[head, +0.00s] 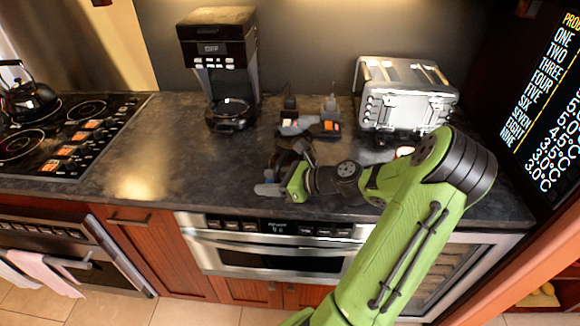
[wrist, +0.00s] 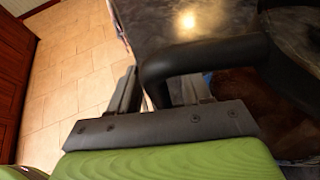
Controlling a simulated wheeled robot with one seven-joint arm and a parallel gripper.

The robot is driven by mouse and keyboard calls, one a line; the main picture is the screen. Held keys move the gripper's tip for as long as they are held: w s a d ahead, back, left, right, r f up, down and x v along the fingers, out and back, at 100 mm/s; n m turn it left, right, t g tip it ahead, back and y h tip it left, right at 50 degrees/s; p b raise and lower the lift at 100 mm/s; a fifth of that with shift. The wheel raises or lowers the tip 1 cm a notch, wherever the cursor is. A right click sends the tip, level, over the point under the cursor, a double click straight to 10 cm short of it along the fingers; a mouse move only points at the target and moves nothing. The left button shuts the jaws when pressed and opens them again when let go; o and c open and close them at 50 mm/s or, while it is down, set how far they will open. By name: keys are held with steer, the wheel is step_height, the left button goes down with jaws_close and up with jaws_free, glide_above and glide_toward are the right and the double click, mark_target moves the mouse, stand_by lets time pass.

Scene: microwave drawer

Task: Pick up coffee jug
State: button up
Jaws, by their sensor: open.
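The coffee jug (wrist: 235,83) is at the right of the wrist view, with a black curved handle (wrist: 205,55) and a dark brownish glass body, partly cut off by the frame. My gripper (wrist: 160,92) is open, and the bent end of the handle comes down between its two fingers. I cannot tell whether the fingers touch it. In the head view my gripper (head: 274,181) is low over the counter near its front edge. A dark shape just behind it, apparently the jug (head: 290,154), is mostly hidden by my wrist.
A coffee machine (head: 217,55) stands at the back of the counter (head: 150,150). A dark tool-like item (head: 308,126) and a silver toaster (head: 405,95) stand right of it. A cooktop (head: 75,130) with a kettle (head: 28,98) is at left. The counter left of my gripper is clear.

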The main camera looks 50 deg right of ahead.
jaws_close()
steer(key=shift+r, duration=0.1)
stand_by(1.2)
